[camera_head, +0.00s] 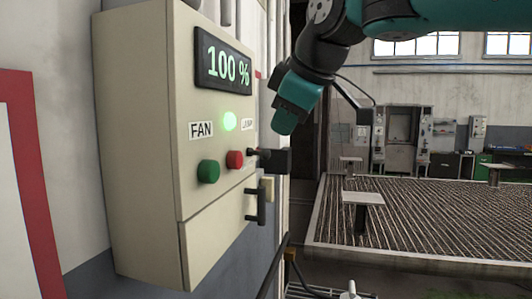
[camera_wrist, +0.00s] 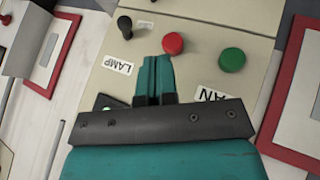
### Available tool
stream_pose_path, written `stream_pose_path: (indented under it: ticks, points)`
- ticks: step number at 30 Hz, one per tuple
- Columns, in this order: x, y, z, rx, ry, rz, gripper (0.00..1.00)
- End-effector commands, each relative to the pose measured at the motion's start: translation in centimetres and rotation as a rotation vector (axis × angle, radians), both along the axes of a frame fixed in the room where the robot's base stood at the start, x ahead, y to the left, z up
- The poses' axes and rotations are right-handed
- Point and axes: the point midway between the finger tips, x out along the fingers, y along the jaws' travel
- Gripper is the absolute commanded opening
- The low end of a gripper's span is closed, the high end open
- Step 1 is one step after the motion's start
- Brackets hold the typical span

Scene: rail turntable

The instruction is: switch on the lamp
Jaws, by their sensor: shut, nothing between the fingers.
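The control box (camera_head: 140,120) stands at left in the head view. Its LAMP label (camera_head: 247,125) is partly hidden there but reads clearly in the wrist view (camera_wrist: 118,64). A small black switch knob (camera_wrist: 125,23) sits beyond that label in the wrist view; it shows in the head view (camera_head: 252,152) right of the red button (camera_head: 235,159). My gripper (camera_head: 284,127) is shut and empty, in front of the box's upper right. In the wrist view its closed fingers (camera_wrist: 155,68) overlap the panel between the LAMP label and the red button. I cannot tell whether they touch it.
A black handle (camera_head: 262,206) is lower right.

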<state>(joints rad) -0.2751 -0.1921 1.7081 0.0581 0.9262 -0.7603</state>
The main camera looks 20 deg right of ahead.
Motion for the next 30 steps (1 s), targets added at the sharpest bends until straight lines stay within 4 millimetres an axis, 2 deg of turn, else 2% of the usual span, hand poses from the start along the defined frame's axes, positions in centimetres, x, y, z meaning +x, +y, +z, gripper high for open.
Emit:
stream_pose_path:
  ticks: [5,16,22,30]
  points:
    - [1.3,0.4,-1.5,-0.001,0.006,0.000,0.00]
    - [6.1,1.7,-7.4,-0.001,0.007,0.004,0.00]
    - [8.7,0.4,-6.6,0.000,0.001,0.002,0.00]
    - [9.7,-0.1,-6.8,0.001,0.001,0.005,0.00]
